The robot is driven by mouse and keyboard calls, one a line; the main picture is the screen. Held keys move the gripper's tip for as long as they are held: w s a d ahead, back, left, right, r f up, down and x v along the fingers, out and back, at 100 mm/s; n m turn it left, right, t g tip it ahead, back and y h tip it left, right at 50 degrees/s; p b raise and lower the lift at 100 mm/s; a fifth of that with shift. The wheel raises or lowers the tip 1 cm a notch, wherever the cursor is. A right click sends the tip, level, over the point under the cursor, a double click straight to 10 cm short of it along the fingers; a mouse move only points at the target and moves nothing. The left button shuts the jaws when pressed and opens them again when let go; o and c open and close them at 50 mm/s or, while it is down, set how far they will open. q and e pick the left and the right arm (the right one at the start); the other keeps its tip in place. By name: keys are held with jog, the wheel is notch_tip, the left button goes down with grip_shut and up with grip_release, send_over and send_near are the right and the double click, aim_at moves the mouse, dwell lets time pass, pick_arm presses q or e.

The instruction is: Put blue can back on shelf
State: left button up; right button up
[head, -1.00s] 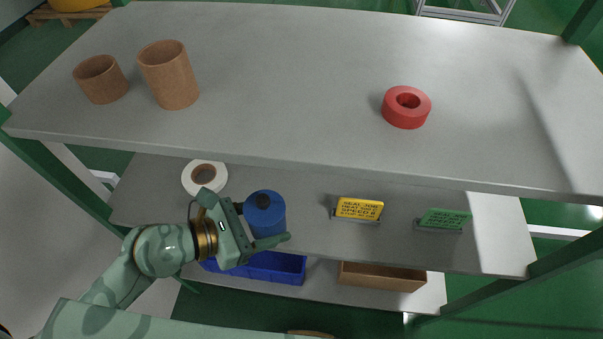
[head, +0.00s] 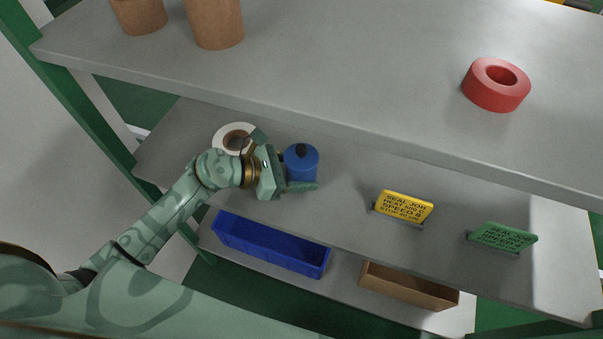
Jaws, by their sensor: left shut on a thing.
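The blue can (head: 301,163) has a dark knob on top and is upright at the middle shelf (head: 345,185), near its left part. My left gripper (head: 298,172) is shut on the can from the left, with one finger showing across its near side. The other finger is mostly hidden. I cannot tell whether the can's base touches the shelf. My right gripper is not in view.
A white tape roll (head: 226,131) is just behind my gripper. A yellow sign (head: 404,206) and a green sign (head: 503,237) stand to the right. The upper shelf (head: 350,60) overhangs, with a red ring (head: 497,85) on it. A blue bin (head: 270,246) and brown box (head: 408,286) sit below.

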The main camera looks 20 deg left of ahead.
pick_arm(q)
jog(key=shift+f, duration=0.3)
jog(key=shift+f, duration=0.15)
jog(key=o, duration=1)
jog(key=p+v, duration=0.1)
jog(key=v, duration=1.1)
jog(key=shift+s, duration=0.1)
